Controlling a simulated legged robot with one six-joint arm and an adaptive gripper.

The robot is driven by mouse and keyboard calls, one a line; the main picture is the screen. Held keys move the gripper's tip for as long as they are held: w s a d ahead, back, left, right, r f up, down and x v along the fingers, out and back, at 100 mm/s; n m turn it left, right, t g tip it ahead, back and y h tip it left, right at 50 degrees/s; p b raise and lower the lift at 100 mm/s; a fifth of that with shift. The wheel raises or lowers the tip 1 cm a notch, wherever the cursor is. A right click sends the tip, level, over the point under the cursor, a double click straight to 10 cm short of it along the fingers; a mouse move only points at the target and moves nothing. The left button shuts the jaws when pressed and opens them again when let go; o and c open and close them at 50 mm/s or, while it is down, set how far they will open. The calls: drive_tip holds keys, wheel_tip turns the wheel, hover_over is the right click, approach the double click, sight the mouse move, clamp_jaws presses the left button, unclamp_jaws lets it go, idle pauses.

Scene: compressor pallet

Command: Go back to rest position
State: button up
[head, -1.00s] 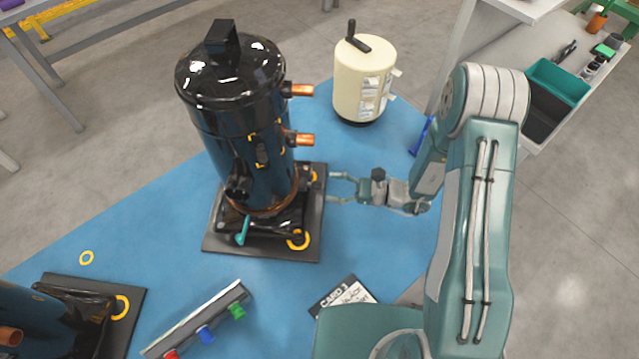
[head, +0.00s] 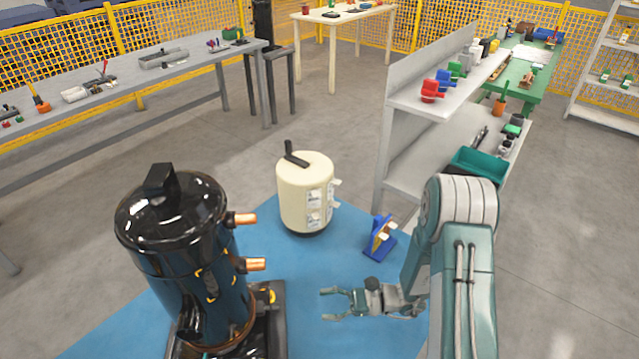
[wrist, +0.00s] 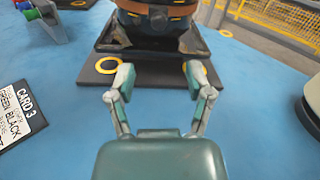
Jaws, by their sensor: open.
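My gripper (head: 326,304) is open and empty over the blue mat (head: 345,266), to the right of the black compressor (head: 190,262). In the wrist view its two fingers (wrist: 155,82) point toward the compressor's dark base plate (wrist: 97,68), with a gap between them and nothing held. The compressor stands upright, with two copper stubs (head: 246,219) on its right side. My arm reaches in from the right of the head view, bent at the elbow.
A cream cylinder (head: 306,200) with a black handle and a blue stand (head: 379,240) are behind my gripper. A grey shelf unit (head: 400,165) with a teal bin (head: 478,167) is close behind my arm. A card (wrist: 18,115) lies on the mat. Grey floor is open at right.

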drive_tip(key=s+d+r+n+t+h, duration=0.2)
drive_tip(key=s+d+r+n+h, duration=0.2)
drive_tip(key=r, duration=0.5)
drive_tip(key=s+d+r+n+t+h, duration=0.2)
drive_tip(key=s+r+n+h, duration=0.3)
drive_tip(key=r+h, duration=0.3)
drive_tip(key=s+d+r+n+t+h, duration=0.2)
drive_tip(key=s+d+r+n+h, duration=0.3)
drive_tip(key=r, duration=0.6)
drive_tip(key=shift+s+d+n+h, duration=0.35)
drive_tip(key=shift+n+h, duration=0.15)
drive_tip(key=shift+n, duration=0.5)
